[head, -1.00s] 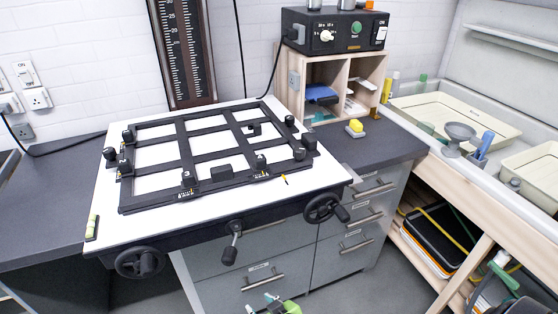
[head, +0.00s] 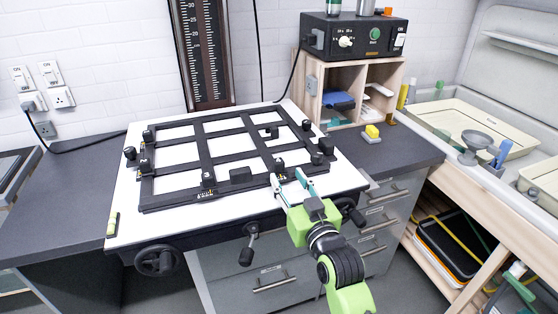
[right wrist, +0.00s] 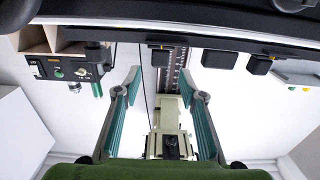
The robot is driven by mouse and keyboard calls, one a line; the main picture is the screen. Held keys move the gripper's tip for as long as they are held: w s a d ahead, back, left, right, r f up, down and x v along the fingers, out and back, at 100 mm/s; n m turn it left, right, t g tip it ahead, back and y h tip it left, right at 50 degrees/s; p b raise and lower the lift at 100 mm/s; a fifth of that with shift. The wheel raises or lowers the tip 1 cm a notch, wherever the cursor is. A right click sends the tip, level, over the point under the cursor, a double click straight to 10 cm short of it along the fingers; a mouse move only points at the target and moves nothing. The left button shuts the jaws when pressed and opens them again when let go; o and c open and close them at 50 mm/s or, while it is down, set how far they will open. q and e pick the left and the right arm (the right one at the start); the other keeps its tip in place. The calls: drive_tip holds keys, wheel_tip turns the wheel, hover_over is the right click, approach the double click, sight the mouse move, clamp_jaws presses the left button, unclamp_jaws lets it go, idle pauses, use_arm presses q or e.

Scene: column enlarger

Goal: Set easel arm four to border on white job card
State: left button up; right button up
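The black easel (head: 205,160) lies on a white board, its bars crossing over white areas. Several black knobs stand along its edges, including a front one (head: 208,177) and a pair at the right corner (head: 325,147). I cannot single out the job card or read the arm numbers. My right gripper (head: 289,182) is at the front right edge of the easel, near a front knob (head: 278,168); contact cannot be told. In the right wrist view its teal fingers (right wrist: 168,85) are apart with nothing between them. Easel knobs (right wrist: 218,58) show beyond them. My left gripper is out of view.
The white board (head: 125,205) has handwheels (head: 158,261) and a crank (head: 248,252) on its front. A black timer box (head: 352,37) sits on a wooden shelf at the back right. Trays stand at the far right.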

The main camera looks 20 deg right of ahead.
sight(280, 166)
drive_tip(key=w+p, duration=0.1)
drive_tip(key=w, duration=0.7)
drive_tip(key=shift+a, duration=0.15)
clamp_jaws()
